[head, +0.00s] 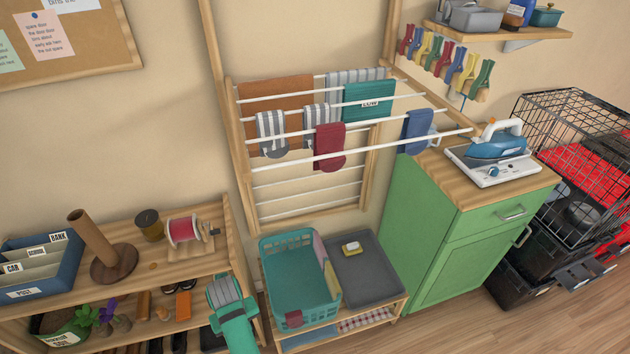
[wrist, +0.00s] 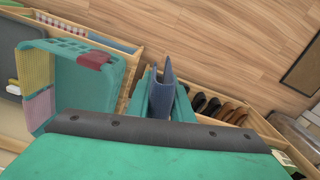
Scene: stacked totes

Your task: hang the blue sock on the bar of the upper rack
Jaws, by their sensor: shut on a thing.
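My gripper (head: 235,325) is low in the head view, between the shoe shelf and the teal basket. In the wrist view its teal fingers (wrist: 165,98) are shut on a folded dark-blue cloth, which looks like the blue sock (wrist: 169,90). I cannot make out that sock in the head view. The upper rack (head: 237,135) is a wooden wall frame with several white bars. Its front bar (head: 385,146) is bare. On bars behind it hang a striped sock (head: 270,130), a red sock (head: 329,140) and another blue cloth (head: 418,132).
The teal basket (head: 268,275) and grey tray (head: 375,280) stand on a low bench under the rack. A green cabinet (head: 440,230) with an iron (head: 497,140) stands right of the rack. A shelf (head: 210,262) with a spool is at left. Pegs hang upper right.

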